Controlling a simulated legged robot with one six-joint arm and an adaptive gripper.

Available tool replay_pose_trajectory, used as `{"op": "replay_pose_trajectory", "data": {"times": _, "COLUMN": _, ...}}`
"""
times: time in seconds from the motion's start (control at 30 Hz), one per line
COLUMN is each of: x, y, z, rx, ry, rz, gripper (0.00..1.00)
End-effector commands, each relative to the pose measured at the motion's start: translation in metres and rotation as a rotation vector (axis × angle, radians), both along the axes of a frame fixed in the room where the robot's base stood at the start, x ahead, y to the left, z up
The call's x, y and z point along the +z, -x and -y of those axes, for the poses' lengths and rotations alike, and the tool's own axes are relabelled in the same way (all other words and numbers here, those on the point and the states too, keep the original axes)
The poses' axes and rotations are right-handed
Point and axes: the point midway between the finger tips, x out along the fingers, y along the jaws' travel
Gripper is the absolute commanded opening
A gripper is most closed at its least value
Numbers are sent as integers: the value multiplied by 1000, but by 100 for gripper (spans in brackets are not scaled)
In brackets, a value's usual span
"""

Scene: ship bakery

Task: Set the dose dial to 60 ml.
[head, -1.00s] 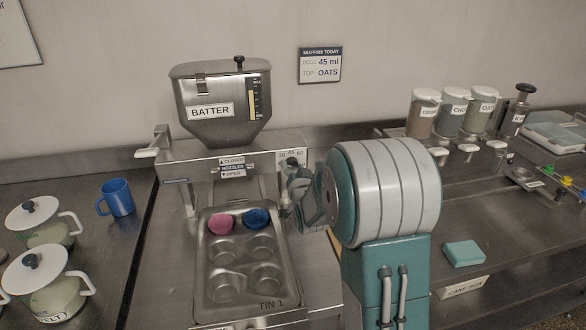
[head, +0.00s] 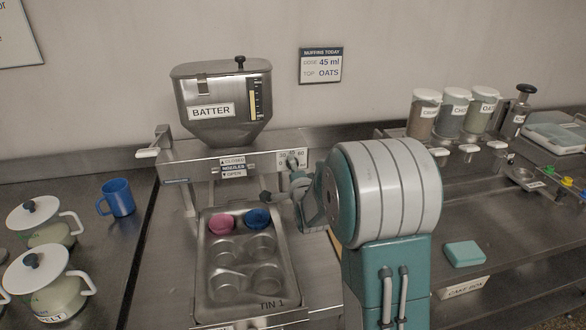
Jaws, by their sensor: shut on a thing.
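The dose dial (head: 293,161) is small, on a pale plate with marks 30, 45 and 60 at the right of the batter machine's front bar. My gripper (head: 295,170) is at the dial from below and in front, shut on it; the contact is small and partly hidden. A dark part of my gripper sticks out to the left over the tin's upper right corner. The dial's pointer is too small to read. The wall sign (head: 320,66) reads dose 45 ml, top oats.
The batter hopper (head: 220,105) is above the bar, with the nozzle lever plate (head: 233,166) left of the dial. A muffin tin (head: 245,285) with a pink and a blue cup lies below. A blue mug (head: 117,197) and white-lidded jugs (head: 40,285) are left.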

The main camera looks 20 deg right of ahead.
Motion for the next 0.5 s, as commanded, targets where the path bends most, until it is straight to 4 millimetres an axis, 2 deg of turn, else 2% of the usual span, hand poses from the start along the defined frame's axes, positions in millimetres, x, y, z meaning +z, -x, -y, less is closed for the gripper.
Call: {"op": "replay_pose_trajectory", "data": {"times": 0.5, "x": -3, "y": 1, "z": 1, "rx": -3, "ry": -481, "rz": 88, "gripper": 9}}
